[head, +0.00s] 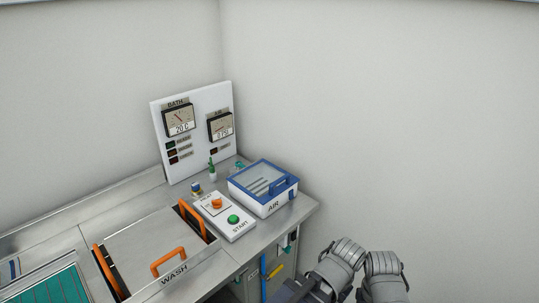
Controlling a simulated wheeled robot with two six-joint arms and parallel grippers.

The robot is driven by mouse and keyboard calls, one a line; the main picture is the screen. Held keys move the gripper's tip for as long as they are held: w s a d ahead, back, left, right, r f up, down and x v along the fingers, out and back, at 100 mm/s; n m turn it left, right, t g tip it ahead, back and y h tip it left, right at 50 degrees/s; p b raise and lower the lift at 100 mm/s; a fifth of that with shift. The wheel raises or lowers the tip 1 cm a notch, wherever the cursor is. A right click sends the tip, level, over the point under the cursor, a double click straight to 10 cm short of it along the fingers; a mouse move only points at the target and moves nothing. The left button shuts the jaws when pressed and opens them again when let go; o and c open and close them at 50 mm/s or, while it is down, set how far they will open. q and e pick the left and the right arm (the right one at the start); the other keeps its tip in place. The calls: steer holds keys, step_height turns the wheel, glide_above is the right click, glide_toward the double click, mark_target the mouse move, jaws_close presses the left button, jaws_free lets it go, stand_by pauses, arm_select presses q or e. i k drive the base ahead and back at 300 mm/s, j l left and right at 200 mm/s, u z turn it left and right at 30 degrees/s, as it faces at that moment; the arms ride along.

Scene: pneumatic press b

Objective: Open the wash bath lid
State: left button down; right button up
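The wash bath lid (150,240) is a grey metal panel at the lower left in the head view. It lies flat over the bath opening, with an orange handle (168,262) near its front edge, by the word WASH. Orange bars stand along its right side (192,221) and left side (105,272), with narrow dark gaps beside them. Grey rounded links of my own arm show at the bottom right, clear of the lid. No fingertips of either gripper are in view.
Right of the bath are a control box (227,217) with an orange knob and green START button, and a blue-and-white AIR box (265,188). A gauge panel (194,134) stands behind. A teal tray (50,287) is at the lower left.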

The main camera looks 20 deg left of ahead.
mark_target(145, 251)
steer(key=u, duration=1.95)
steer(key=k+j+z, duration=0.2)
steer(key=i+j, duration=0.05)
